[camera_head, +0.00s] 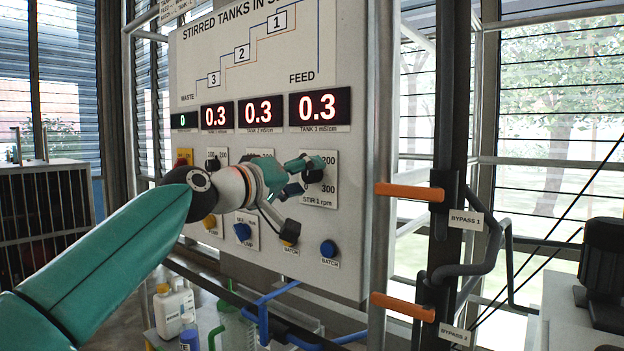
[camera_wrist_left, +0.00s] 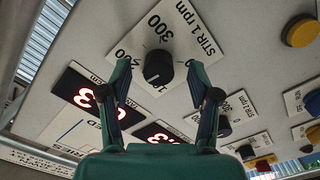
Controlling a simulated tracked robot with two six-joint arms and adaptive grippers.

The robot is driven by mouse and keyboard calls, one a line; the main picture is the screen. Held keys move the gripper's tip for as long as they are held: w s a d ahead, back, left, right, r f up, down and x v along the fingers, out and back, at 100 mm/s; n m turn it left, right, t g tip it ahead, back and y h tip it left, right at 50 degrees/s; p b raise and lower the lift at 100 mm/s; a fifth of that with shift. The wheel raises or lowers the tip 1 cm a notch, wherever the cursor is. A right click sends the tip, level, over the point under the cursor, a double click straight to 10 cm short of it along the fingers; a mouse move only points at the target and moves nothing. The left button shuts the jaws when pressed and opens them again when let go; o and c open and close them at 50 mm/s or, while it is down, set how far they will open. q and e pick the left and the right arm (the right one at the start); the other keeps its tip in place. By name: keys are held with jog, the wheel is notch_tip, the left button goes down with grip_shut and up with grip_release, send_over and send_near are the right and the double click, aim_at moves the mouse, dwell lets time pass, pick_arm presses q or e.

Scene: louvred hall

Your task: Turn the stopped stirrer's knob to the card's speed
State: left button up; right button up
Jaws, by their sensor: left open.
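The STIR 1 rpm knob (camera_wrist_left: 158,67) is black and round, on a white plate (camera_wrist_left: 128,47) marked 300 and other numbers partly hidden. In the head view the plate (camera_head: 329,201) shows 200 and 300, and my gripper covers most of the knob. My left gripper (camera_head: 306,175) is open at this knob. In the wrist view its fingertips (camera_wrist_left: 158,74) stand on either side of the knob with gaps. A small pale mark shows on the knob's lower edge. Other stirrer knobs (camera_head: 212,164) sit to the left. The card and stirrers are not seen. My right gripper is not in view.
Orange handles (camera_head: 409,191) on the bypass pipes stick out right of the panel. Bottles (camera_head: 174,308) stand low in front.

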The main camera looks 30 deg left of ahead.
pick_arm(q)
jog(key=s+b, duration=0.1)
jog(key=s, duration=0.5)
jog(key=shift+a+b, duration=0.25)
jog(key=shift+b, duration=0.15)
jog(key=shift+s, duration=0.1)
